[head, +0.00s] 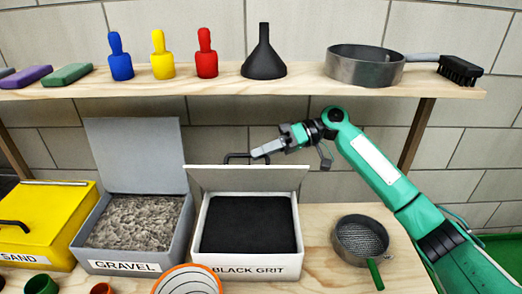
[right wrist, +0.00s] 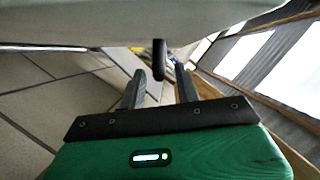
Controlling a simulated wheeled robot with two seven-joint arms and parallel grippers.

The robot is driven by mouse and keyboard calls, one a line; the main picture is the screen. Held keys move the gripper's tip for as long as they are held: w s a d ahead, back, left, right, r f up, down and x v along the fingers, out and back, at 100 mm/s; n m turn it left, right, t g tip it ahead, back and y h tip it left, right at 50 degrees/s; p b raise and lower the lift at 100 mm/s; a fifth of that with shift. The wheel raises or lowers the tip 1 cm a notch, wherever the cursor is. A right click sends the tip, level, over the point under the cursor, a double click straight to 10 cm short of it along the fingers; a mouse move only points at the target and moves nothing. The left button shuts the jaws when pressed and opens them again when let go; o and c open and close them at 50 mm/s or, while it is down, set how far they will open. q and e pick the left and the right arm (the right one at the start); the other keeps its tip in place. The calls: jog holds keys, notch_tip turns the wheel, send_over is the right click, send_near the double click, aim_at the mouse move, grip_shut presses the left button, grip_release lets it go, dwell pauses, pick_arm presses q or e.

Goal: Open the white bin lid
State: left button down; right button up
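The white bin (head: 248,273), labelled BLACK GRIT, stands on the lower bench with black grit showing inside. Its lid (head: 235,180) is raised, standing up and leaning back at the bin's rear edge. The lid's black handle (head: 234,156) shows behind its top edge. My right gripper (head: 262,152) is at the handle, behind the top of the lid. In the right wrist view the two fingers (right wrist: 160,85) are apart. The dark handle (right wrist: 159,60) shows between their tips with gaps on both sides. My left gripper is not in view.
A grey gravel bin (head: 125,266) with its lid up and a closed yellow sand bin (head: 50,225) stand to the left. A round sieve (head: 360,238) lies to the right. The shelf (head: 210,88) above holds a funnel (head: 264,58), a pan (head: 364,66) and a brush (head: 460,70).

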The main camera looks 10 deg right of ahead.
jog(key=shift+a+f, duration=0.1)
jog(key=shift+a, duration=0.15)
grip_shut()
